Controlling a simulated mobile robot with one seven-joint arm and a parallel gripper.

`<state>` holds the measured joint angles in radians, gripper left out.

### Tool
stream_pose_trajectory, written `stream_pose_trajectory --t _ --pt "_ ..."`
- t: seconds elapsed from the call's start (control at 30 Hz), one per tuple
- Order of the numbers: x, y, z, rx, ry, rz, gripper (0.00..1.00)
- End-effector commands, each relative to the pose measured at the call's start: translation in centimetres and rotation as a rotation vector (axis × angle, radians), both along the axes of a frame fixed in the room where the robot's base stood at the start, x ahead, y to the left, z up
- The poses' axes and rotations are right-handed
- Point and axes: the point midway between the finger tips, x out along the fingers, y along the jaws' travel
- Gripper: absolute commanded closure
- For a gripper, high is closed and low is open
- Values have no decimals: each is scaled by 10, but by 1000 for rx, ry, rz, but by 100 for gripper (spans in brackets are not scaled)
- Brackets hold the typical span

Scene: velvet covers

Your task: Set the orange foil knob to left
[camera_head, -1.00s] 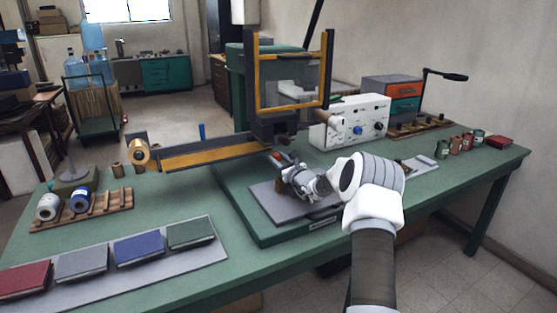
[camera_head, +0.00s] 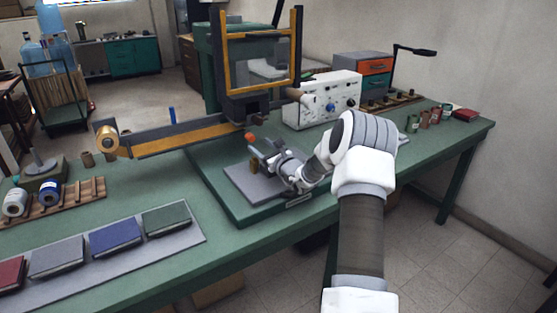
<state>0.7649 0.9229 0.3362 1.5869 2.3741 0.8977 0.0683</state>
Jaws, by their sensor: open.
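An orange round knob (camera_head: 249,136) shows at the machine's base, below the framed press head and just beyond my gripper's tips. Its pointing direction is too small to tell. My gripper (camera_head: 259,156) is open, low over the grey plate, its fingers toward the knob. I see no contact, but the gap is hard to judge. A small brass-coloured piece (camera_head: 254,168) shows by the lower finger.
The press frame (camera_head: 262,88) stands above and behind my gripper. A long foil arm with a gold roll (camera_head: 107,139) reaches left. Coloured books (camera_head: 115,235) lie on a grey mat at the front left. The green table (camera_head: 140,185) is clear between.

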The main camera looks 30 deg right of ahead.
Motion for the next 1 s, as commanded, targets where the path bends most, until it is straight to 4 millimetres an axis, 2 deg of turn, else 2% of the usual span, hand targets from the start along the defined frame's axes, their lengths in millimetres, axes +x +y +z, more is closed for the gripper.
stream_pose_trajectory --t 0.3,0.5,0.7,1.0 --pt "-63 -3 0 0 3 0 36" --pt "-93 -4 0 -1 2 -1 36" --pt "-106 -4 0 -1 1 0 36" --pt "-107 -4 0 -1 1 1 36"
